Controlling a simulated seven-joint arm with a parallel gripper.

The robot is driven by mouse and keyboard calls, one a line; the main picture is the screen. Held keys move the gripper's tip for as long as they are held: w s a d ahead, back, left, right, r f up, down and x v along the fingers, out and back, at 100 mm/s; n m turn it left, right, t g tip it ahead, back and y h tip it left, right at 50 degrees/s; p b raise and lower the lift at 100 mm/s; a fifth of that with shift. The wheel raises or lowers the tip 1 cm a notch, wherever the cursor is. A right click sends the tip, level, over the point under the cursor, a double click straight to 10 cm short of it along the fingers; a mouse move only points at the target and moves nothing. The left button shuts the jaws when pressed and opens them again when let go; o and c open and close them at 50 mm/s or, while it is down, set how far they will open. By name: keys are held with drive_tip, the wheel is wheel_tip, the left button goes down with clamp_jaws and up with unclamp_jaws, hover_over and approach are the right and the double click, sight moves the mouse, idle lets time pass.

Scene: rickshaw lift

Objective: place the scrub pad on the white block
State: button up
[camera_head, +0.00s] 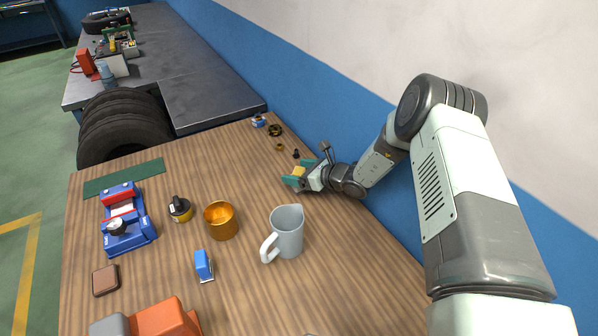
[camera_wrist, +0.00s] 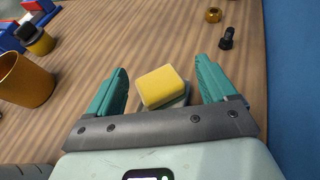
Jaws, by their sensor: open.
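The scrub pad looks like a yellow block with rounded edges (camera_wrist: 160,86); it also shows in the head view (camera_head: 299,171), small and partly hidden by my gripper. It lies a little askew on top of a pale grey-green piece (camera_wrist: 176,103), which may be the white block; most of that piece is hidden under the pad and behind my gripper. My gripper (camera_wrist: 162,75) is open, with one teal finger on each side of the pad and visible gaps between. In the head view my gripper (camera_head: 304,174) is low over the table near the blue wall.
A grey mug (camera_head: 288,232), an orange-gold cup (camera_head: 221,221), a blue stapler-like item (camera_head: 203,265) and a yellow-black round item (camera_head: 180,209) stand to the left on the wooden table (camera_head: 330,280). A black bolt (camera_wrist: 227,38) stands close beyond my right finger. The blue wall borders the right.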

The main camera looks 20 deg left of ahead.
sight(299, 171)
drive_tip(key=shift+d+r, duration=0.1)
drive_tip(key=shift+r, duration=0.15)
drive_tip(key=v, duration=0.2)
drive_tip(key=shift+s+d+r, duration=0.1)
drive_tip(key=shift+s+d, duration=0.05)
drive_tip(key=shift+d, duration=0.2)
wheel_tip(299, 171, up, 7)
